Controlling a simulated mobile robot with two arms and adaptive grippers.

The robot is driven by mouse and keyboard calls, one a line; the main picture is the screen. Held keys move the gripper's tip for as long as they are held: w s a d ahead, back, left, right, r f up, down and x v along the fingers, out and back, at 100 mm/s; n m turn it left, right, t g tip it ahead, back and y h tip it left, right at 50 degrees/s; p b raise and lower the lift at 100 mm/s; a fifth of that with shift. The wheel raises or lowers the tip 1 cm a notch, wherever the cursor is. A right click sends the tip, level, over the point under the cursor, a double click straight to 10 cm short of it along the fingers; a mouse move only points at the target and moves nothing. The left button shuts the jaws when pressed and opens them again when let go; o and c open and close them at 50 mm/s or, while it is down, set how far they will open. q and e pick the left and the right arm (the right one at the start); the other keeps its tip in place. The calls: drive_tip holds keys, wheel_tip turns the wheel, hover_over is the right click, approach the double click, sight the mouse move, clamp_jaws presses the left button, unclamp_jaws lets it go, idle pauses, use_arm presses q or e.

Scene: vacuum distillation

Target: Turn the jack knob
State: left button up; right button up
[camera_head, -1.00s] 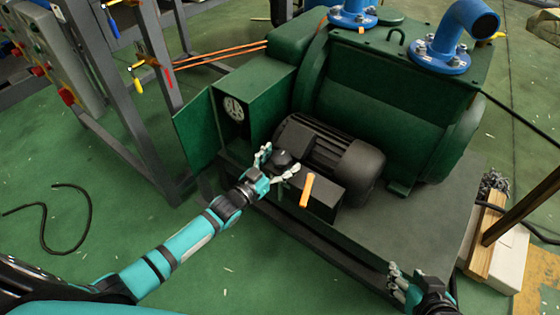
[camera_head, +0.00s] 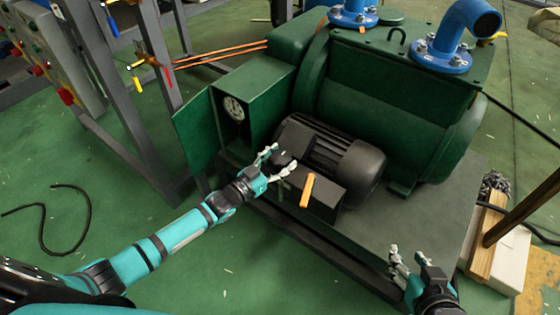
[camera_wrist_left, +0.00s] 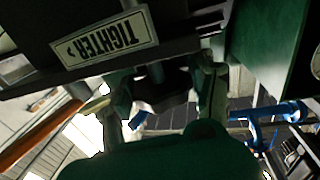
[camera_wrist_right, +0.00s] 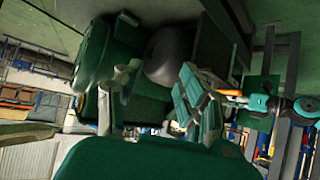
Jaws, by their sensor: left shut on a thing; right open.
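The black jack knob (camera_head: 283,158) sits at the near end of the dark motor, low on the green machine. My left gripper (camera_head: 278,162) reaches it from the left and is shut on it. My right gripper (camera_head: 408,262) is open and empty over the front edge of the machine's base.
The ribbed black motor (camera_head: 335,155) and a dark box with an orange handle (camera_head: 307,190) stand right of the knob. A green panel with a gauge (camera_head: 234,108) is at upper left. A grey frame (camera_head: 125,110) stands further left. Green floor is free in front.

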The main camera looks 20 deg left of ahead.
use_arm(q)
drive_tip(key=shift+h, duration=0.3)
use_arm(e)
drive_tip(key=shift+w+a+r+t, duration=0.2)
drive_tip(key=shift+w+r+t, duration=0.2)
drive_tip(key=shift+w+r, duration=0.15)
use_arm(q)
drive_tip(key=o, duration=1.2)
drive_tip(key=shift+s+a, duration=0.1)
drive_tip(key=v, duration=1.1)
drive_tip(key=shift+s+a+r, duration=0.1)
drive_tip(key=shift+s+a, duration=0.15)
drive_tip(key=shift+s, duration=0.05)
